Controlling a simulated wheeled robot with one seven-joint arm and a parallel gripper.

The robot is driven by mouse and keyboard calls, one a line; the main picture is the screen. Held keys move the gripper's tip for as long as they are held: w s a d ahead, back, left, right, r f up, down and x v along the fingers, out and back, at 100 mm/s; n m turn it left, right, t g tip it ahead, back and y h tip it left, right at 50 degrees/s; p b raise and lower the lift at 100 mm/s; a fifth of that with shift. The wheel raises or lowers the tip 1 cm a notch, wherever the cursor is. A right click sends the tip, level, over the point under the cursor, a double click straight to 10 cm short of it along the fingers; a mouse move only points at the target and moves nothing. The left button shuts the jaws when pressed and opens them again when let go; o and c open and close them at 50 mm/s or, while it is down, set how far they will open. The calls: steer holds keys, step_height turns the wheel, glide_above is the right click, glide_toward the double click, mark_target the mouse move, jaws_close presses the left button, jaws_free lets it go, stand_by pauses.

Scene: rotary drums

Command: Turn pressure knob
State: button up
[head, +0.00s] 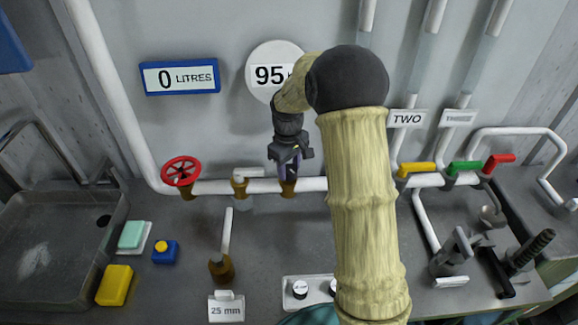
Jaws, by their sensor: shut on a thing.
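My gripper (289,166) points down over the white horizontal pipe (220,187) against the back wall. It is shut on a small purplish knob that stands on a brass fitting (288,188) of this pipe. The fingers hide most of the knob, so its angle cannot be told. Above it, a round white gauge (262,58) on the wall reads "95". My arm covers the gauge's right part.
A red handwheel (181,171) and a brass valve (239,184) sit left on the same pipe. Yellow (417,168), green (464,168) and red (499,160) levers stand right. A sink (50,200), sponges and a "0 LITRES" display (180,77) are left. My arm crosses the middle.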

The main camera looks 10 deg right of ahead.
mark_target(288, 170)
steer(key=shift+m, duration=1)
steer(key=o, duration=1)
steer(key=shift+r, duration=0.1)
step_height(288, 170, up, 17)
steer(key=b, duration=0.1)
steer(key=shift+a+r, duration=0.15)
steer(key=shift+a, duration=0.1)
steer(key=shift+s, duration=0.1)
steer(key=s+f+m+t, duration=0.1)
steer(key=s+f+m, duration=0.1)
steer(key=s+f, duration=0.5)
steer(key=s+f+m+t, duration=0.1)
steer(key=s+f+m, duration=0.1)
steer(key=s+f, duration=0.6)
steer(key=s, duration=0.6)
steer(key=shift+s+d+m, duration=0.3)
steer(key=shift+s, duration=0.05)
